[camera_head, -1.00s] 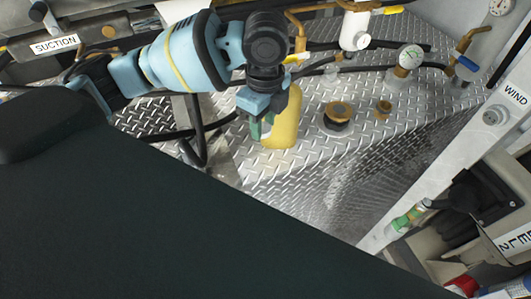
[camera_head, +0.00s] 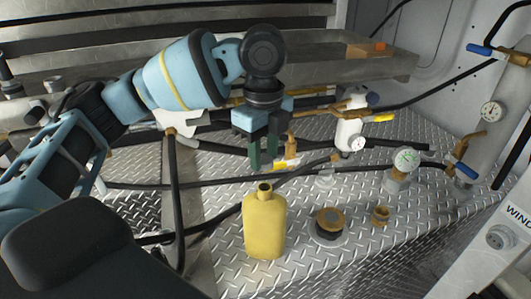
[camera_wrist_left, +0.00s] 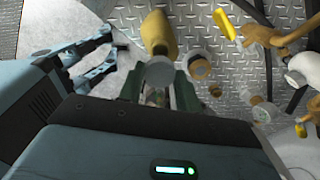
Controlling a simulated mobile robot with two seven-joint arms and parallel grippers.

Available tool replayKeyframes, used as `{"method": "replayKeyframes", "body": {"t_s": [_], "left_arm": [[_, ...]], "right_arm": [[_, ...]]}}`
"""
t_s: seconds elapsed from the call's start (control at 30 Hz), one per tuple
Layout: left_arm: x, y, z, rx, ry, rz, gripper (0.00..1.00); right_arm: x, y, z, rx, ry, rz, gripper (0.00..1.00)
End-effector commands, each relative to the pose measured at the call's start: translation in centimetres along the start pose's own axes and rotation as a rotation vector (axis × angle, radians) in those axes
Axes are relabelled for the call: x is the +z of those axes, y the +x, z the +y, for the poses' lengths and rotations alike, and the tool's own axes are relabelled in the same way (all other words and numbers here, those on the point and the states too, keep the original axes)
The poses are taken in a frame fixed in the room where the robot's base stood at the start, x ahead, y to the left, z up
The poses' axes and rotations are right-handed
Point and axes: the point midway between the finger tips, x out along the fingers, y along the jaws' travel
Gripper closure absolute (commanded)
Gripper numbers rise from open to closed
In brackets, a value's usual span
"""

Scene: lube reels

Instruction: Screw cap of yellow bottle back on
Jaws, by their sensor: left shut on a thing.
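The yellow bottle (camera_head: 265,226) stands upright on the diamond-plate floor, its brown neck bare at the top. It also shows in the wrist view (camera_wrist_left: 158,32), seen from above. My left gripper (camera_head: 263,160) is above and a little behind the bottle neck in the head view, apart from it, fingers pointing down. In the wrist view, a grey round piece that looks like the cap (camera_wrist_left: 158,72) sits between the green fingertips. The gripper is shut on it. In the head view the fingers hide it.
A brass-topped fitting (camera_head: 329,222) and a small brass fitting (camera_head: 381,214) stand right of the bottle. A white valve (camera_head: 350,133), a gauge (camera_head: 405,160) and black hoses (camera_head: 215,184) lie behind and to the right.

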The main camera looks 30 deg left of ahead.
Motion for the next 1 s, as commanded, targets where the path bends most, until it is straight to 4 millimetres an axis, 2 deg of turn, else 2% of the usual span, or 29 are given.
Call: {"method": "replayKeyframes", "body": {"t_s": [0.27, 1.0], "left_arm": [[0.0, 0.3, 0.0, 0.001, 0.000, 0.000, 0.87], [0.0, 4.0, 0.0, 0.000, 0.000, 0.001, 0.87]], "right_arm": [[-0.2, 0.0, -0.1, -0.001, 0.001, 0.003, 1.00], [-0.4, 0.1, 0.0, 0.000, 0.001, 0.007, 1.00]]}}
